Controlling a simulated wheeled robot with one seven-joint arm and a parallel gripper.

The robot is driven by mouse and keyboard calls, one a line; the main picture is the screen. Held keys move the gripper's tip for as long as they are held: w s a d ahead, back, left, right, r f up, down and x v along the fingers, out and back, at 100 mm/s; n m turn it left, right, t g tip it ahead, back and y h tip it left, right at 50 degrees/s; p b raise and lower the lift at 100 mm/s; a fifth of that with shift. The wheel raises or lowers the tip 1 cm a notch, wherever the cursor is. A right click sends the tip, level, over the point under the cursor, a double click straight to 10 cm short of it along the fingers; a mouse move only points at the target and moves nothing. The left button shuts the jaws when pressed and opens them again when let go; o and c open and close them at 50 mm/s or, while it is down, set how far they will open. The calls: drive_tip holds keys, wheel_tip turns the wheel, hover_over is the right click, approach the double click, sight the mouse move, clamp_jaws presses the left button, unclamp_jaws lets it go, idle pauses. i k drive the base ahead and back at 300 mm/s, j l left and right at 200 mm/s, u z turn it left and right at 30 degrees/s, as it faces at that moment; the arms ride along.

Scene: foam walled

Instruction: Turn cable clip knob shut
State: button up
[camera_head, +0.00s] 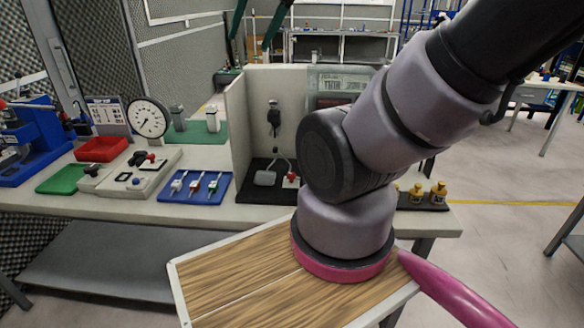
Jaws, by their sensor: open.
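Two dark teal fingers of my gripper (250,42) hang at the top edge, apart and empty. The rest of the hand is out of frame. They appear above the walled bench and touch nothing. On the black mat (246,193) inside the walled corner stand a grey rounded part (265,178) with a thin cable-like loop and a small red knob (292,178). My arm partly hides the right side of this corner. Another red knob (151,157) is on a pale fixture block further left. I cannot tell for certain which knob belongs to the cable clip, or its turn angle.
The bench also bears a dial gauge (148,119), a red tray (101,149), a blue mat (194,187) with several small tools, and a blue machine (30,140). The pale upright wall (237,130) bounds the corner.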

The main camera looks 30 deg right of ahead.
sight(291, 176)
drive_tip(key=k+l+z, duration=0.2)
drive_tip(key=k+z, duration=0.25)
drive_tip(key=k+l+z, duration=0.2)
drive_tip(key=z, duration=0.2)
drive_tip(key=i+l, duration=0.05)
